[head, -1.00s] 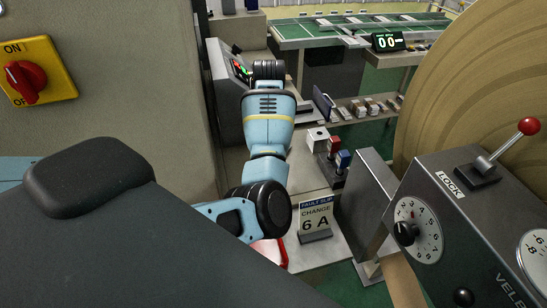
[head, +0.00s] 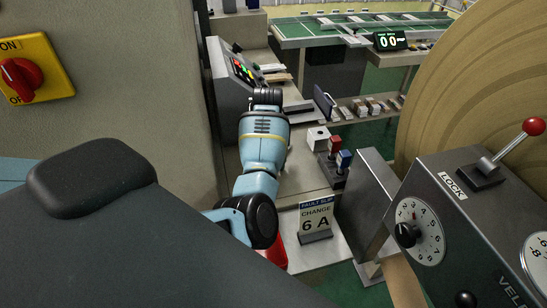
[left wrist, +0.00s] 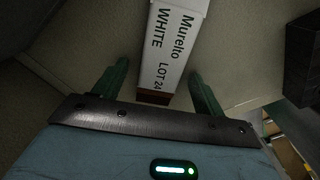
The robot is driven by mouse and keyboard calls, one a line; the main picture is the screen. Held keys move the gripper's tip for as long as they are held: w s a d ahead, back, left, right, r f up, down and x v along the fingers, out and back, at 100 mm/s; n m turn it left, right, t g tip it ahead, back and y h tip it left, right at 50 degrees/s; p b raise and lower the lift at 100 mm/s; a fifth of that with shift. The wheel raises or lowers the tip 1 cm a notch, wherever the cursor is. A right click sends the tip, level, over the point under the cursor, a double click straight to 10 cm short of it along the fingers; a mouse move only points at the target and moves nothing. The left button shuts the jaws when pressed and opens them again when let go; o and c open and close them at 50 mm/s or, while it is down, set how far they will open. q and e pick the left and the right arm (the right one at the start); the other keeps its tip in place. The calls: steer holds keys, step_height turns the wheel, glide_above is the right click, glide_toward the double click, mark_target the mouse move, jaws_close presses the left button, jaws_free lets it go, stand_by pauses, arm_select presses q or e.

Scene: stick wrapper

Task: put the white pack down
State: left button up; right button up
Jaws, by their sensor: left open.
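The white pack (left wrist: 170,45), printed "Mureito WHITE LOT 24", shows in the left wrist view, running from the top edge down between the fingers of my left gripper (left wrist: 160,75). The fingers are open, one on each side of the pack, with gaps visible beside it. A dark red-brown band shows at its near end, close to the palm. I cannot tell what the pack rests on. In the head view my left arm shows, but its gripper and the pack are not visible. My right gripper is not in view.
In the head view, a "CHANGE 6 A" sign (head: 315,220) stands right of my arm. A metal control box with a lock lever (head: 500,160) and a large tan roll (head: 465,90) fill the right. A red object (head: 277,248) is partly hidden.

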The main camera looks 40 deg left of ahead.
arm_select(q)
steer(key=shift+c, duration=0.3)
steer(key=c, duration=1.1)
steer(key=shift+o, duration=0.2)
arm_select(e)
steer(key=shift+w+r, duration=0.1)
